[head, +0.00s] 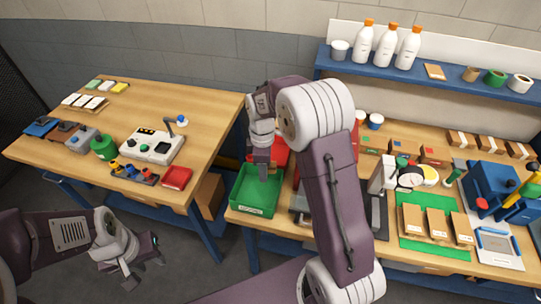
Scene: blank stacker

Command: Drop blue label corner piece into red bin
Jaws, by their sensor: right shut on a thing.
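My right gripper (262,170) points down over the back of a green bin (256,208) on the right table. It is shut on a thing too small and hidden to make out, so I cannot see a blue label. A red bin (281,150) stands just behind and right of this gripper, partly covered by my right arm. My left gripper (146,272) is open and empty, low at the left over the floor, in front of the left table.
The left table (206,112) holds a grey control box (152,146), a green cup (104,147) and a red box (177,178). On the right table are a green mat (435,246) with brown blocks and a blue machine (487,188). A blue shelf (440,79) holds bottles.

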